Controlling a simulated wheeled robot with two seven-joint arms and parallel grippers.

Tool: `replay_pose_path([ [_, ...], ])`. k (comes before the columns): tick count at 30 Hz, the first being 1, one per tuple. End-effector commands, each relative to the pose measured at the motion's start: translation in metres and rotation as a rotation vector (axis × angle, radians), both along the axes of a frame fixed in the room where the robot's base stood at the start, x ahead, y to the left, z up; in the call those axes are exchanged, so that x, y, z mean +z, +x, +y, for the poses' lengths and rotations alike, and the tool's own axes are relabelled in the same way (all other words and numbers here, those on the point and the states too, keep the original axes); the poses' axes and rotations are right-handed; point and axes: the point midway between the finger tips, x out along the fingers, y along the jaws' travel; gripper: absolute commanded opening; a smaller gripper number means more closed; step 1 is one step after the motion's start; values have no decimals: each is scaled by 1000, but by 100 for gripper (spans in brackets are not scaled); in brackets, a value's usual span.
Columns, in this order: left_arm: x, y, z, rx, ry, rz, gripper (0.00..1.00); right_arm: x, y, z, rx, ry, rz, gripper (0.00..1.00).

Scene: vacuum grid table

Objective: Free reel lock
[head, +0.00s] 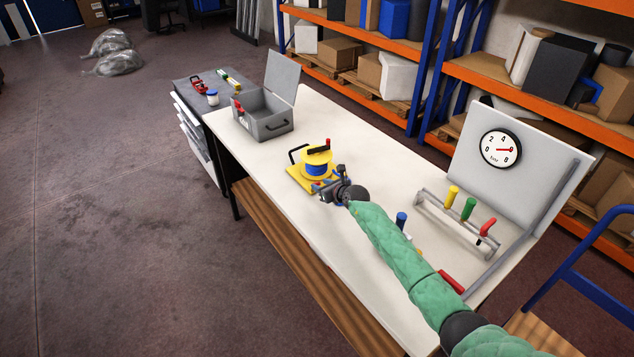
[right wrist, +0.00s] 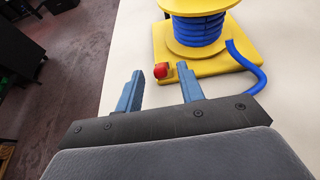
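The yellow reel (head: 317,157) with blue hose wound on it stands on a yellow base plate (head: 298,174) on the white table. In the right wrist view the reel (right wrist: 196,30) is at the top, with a loose hose end (right wrist: 256,78) curling at the right. A small red knob (right wrist: 161,71) sits at the near edge of the base plate. My right gripper (head: 325,191) is beside the reel's near side. Its blue fingers (right wrist: 159,82) are apart and empty, with the knob just beyond the gap between them. My left gripper is out of view.
A grey open toolbox (head: 264,125) stands at the table's far left end. A rack with yellow, green and red handles (head: 468,208) and a pressure gauge (head: 501,149) on a panel stand to the right. A blue-topped item (head: 401,219) is close to my arm.

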Motion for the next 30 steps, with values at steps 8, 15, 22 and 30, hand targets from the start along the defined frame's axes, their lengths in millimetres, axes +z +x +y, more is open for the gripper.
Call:
replay_pose_path([
  [8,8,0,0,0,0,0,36,-10,21,16,0,2,1,38],
  [15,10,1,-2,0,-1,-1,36,-14,27,20,0,1,1,38],
  [22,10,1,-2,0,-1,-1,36,-15,27,20,-1,1,0,38],
  [30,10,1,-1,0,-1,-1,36,-14,27,20,-1,1,0,0],
])
